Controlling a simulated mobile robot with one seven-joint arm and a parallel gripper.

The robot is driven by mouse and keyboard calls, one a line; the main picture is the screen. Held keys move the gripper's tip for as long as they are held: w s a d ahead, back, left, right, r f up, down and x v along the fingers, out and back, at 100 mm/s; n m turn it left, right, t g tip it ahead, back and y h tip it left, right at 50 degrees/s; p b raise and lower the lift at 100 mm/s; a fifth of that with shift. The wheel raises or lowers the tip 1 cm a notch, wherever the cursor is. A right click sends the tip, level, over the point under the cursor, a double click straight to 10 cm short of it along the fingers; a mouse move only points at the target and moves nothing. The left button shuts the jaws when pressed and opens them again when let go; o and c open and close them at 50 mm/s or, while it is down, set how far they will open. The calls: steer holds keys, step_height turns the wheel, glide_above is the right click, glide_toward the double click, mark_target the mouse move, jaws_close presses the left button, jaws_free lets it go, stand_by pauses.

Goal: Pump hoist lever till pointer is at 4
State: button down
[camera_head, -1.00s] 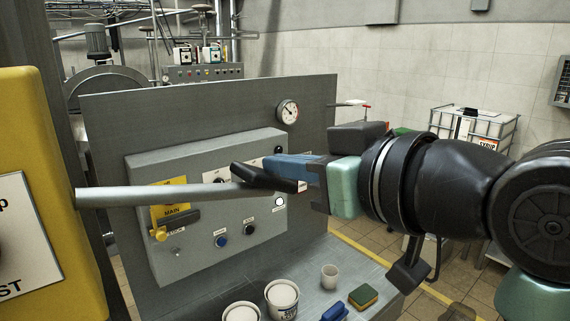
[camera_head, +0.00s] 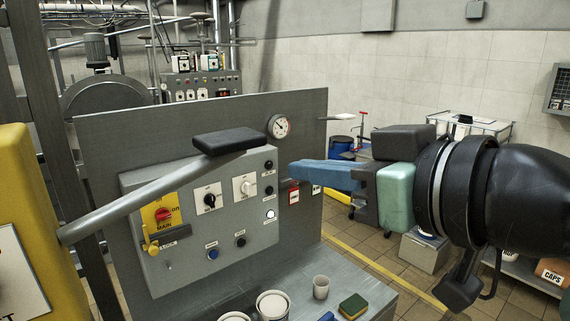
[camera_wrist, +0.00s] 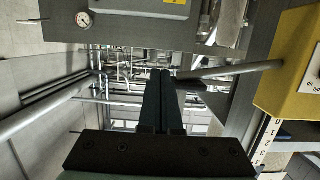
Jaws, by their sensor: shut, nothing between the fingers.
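The hoist lever (camera_head: 150,192) is a grey bar running up and right from the yellow housing (camera_head: 28,205) at the left edge, tilted upward, with a flat black grip (camera_head: 229,140) at its end. My gripper (camera_head: 296,174), with blue fingers, is shut and empty to the right of the grip, a visible gap away in the picture. In the wrist view the shut fingers (camera_wrist: 162,74) point ahead; the lever (camera_wrist: 235,70) comes in from the right and its dark end lies beside them.
A grey control panel (camera_head: 215,240) with a yellow and red main switch (camera_head: 163,214) stands behind the lever. A round gauge (camera_head: 278,127) is on the backboard. White tubs (camera_head: 272,304), a cup (camera_head: 321,287) and a sponge (camera_head: 353,306) are on the bench below.

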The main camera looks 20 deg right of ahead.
steer(key=v, duration=0.3)
steer(key=shift+s+d+r, duration=0.15)
steer(key=shift+s, duration=0.2)
stand_by(0.4)
stand_by(1.3)
